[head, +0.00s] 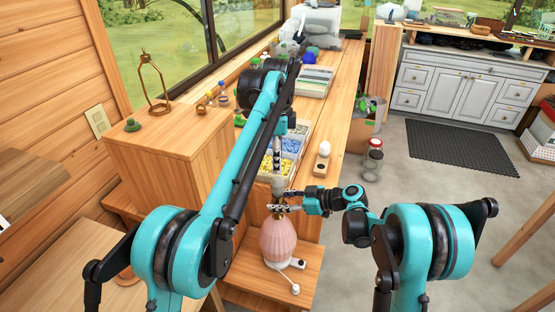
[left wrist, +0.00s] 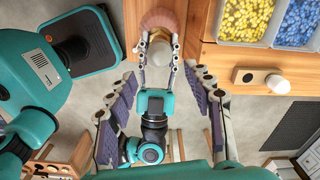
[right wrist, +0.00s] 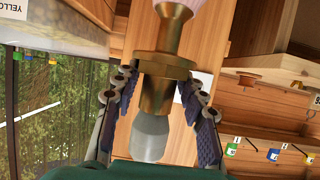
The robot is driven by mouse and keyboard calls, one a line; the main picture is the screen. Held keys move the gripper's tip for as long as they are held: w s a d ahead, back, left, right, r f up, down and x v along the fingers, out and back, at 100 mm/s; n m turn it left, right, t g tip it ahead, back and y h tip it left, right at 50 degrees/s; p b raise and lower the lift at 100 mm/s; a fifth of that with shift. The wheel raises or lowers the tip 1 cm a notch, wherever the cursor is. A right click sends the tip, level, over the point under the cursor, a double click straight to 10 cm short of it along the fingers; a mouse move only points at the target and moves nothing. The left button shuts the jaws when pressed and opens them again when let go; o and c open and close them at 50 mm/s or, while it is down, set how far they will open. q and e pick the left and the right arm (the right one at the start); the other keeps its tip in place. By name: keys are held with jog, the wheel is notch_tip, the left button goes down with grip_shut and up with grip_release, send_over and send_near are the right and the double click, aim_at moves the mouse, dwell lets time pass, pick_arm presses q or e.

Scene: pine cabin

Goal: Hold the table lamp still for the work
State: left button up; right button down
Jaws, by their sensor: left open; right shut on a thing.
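The table lamp (head: 277,240) has a pink ribbed body and stands upright on a low wooden shelf. In the right wrist view its brass neck (right wrist: 160,65) lies between my right fingers (right wrist: 158,98), with a greyish bulb (right wrist: 150,138) at its end. My right gripper (head: 284,200) is shut on the lamp at this neck, coming in from the right. My left gripper (head: 278,160) points down above the lamp. In the left wrist view its fingers (left wrist: 160,98) are wide apart and empty, with the lamp's pale bulb (left wrist: 160,50) beyond them.
Bins of yellow (head: 275,165) and blue parts stand on the bench behind the lamp. A wooden block with a white bulb (head: 323,148) is right of them. A brass harp (head: 153,88) stands on the left cabinet. A cord switch (head: 298,263) lies beside the lamp base.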

aim_at(277, 178)
pick_arm(q)
jog(key=shift+f+m, duration=0.2)
jog(key=shift+m, duration=0.9)
jog(key=shift+f+m, duration=0.3)
notch_tip(277, 178, down, 8)
jog(key=shift+f, duration=0.25)
jog(key=shift+c, duration=1.2)
jog(key=c, duration=0.8)
jog(key=n, duration=0.3)
jog(key=shift+n, duration=0.4)
jog(key=n, duration=1.1)
jog(key=shift+r, duration=0.1)
jog(key=n, duration=0.2)
jog(key=shift+n, duration=0.3)
jog(key=n, duration=0.2)
jog(key=shift+n, duration=0.4)
jog(key=n, duration=0.5)
jog(key=shift+n, duration=0.4)
jog(key=n, duration=0.5)
jog(key=shift+n, duration=0.4)
jog(key=n, duration=0.4)
jog(key=shift+n, duration=0.3)
jog(key=shift+r, duration=3)
